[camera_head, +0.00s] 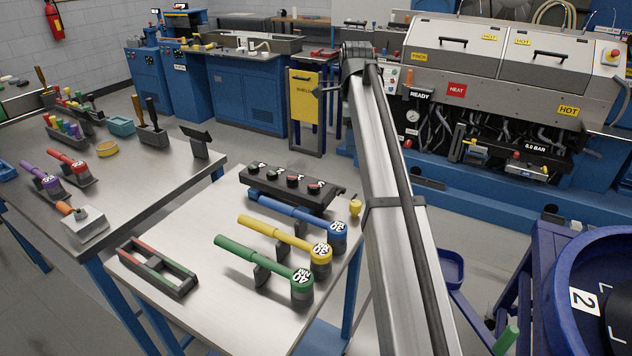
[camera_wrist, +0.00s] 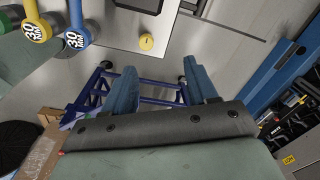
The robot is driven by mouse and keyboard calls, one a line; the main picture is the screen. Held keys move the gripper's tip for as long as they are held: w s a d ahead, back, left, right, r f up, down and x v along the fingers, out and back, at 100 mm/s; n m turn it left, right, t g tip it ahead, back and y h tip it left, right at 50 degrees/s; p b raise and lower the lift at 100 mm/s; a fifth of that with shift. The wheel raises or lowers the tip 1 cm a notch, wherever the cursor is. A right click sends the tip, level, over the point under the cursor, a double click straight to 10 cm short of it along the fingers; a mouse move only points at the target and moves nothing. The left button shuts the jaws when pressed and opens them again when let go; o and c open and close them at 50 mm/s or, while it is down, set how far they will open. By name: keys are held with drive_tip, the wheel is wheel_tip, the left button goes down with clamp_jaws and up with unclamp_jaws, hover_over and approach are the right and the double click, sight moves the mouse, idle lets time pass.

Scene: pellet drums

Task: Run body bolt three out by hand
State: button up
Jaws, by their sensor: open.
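I cannot pick out body bolt three in either view. The machine (camera_head: 500,85) at the back right has a steel hood over a dark front full of hoses and fittings, too small to tell bolts apart. In the wrist view my gripper (camera_wrist: 162,88) has two blue fingers set wide apart with nothing between them. Floor and a blue wheeled frame show beyond them. In the head view my arm rises across the middle and hides part of the machine; the gripper does not show there.
Green (camera_head: 265,262), yellow (camera_head: 287,240) and blue (camera_head: 300,217) torque wrenches lie on the near steel table (camera_head: 225,295), with a black rack (camera_head: 290,185) behind. A small yellow piece (camera_head: 354,208) sits at its right edge. A blue drum (camera_head: 590,275) stands right.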

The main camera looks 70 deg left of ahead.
drive_tip(key=r, duration=0.1)
hover_over(315, 186)
drive_tip(key=w, duration=0.1)
drive_tip(key=f, duration=1.3)
drive_tip(key=shift+s+a+f, duration=0.1)
drive_tip(key=shift+s+f, duration=0.25)
drive_tip(key=shift+s, duration=0.05)
drive_tip(key=c, duration=1.1)
